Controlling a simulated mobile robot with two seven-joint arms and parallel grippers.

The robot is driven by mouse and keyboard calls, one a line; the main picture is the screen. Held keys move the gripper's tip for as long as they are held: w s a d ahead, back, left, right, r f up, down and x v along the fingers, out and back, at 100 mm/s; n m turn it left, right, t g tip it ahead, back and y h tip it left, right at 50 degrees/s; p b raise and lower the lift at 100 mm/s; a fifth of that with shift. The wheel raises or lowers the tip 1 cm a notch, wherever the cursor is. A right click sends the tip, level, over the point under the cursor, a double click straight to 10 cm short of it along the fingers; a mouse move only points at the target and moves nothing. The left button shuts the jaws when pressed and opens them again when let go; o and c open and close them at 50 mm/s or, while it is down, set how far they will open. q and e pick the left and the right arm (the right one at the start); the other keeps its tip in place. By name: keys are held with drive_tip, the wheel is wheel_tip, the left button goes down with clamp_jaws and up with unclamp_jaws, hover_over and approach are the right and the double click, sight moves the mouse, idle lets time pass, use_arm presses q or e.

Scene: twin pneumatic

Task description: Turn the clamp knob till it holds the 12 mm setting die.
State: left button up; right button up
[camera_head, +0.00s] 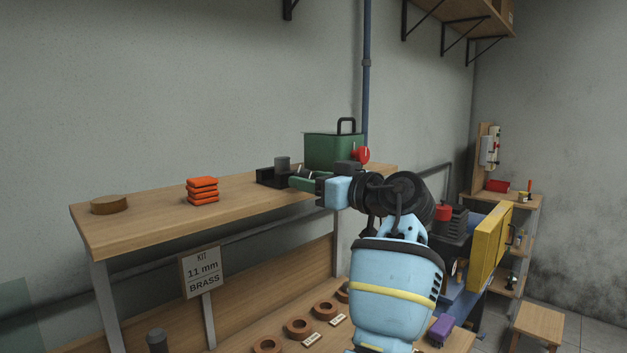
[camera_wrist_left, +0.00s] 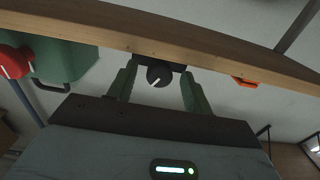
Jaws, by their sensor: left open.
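A black clamp fixture (camera_head: 268,178) stands on the upper wooden bench, with a grey cylinder (camera_head: 282,162) upright in it; its size cannot be read. My left gripper (camera_head: 300,178) reaches in from the right at the fixture's right side, its green fingers pointing left. In the left wrist view, the black clamp knob (camera_wrist_left: 159,77) with a white pointer line sits between the two open fingers (camera_wrist_left: 159,70). Gaps show on both sides of the knob, so the fingers seem not to touch it. In the head view the gripper mostly hides the knob. My right gripper is not in view.
A green box (camera_head: 330,150) with a red knob (camera_head: 361,154) stands right behind my gripper. Orange pads (camera_head: 202,190) and a round wooden disc (camera_head: 110,204) lie left on the bench. A sign (camera_head: 202,270) reads "KIT 11 mm BRASS". Brown rings (camera_head: 298,327) lie on the lower shelf.

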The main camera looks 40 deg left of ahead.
use_arm(q)
drive_tip(key=shift+c, duration=0.4)
drive_tip(key=c, duration=0.9)
drive_tip(key=shift+s+r+m+p, duration=0.1)
drive_tip(key=shift+r+m+p, duration=0.1)
drive_tip(key=shift+m+p, duration=0.5)
drive_tip(key=shift+f+m, duration=0.2)
drive_tip(key=shift+m, duration=0.6)
drive_tip(key=o, duration=1)
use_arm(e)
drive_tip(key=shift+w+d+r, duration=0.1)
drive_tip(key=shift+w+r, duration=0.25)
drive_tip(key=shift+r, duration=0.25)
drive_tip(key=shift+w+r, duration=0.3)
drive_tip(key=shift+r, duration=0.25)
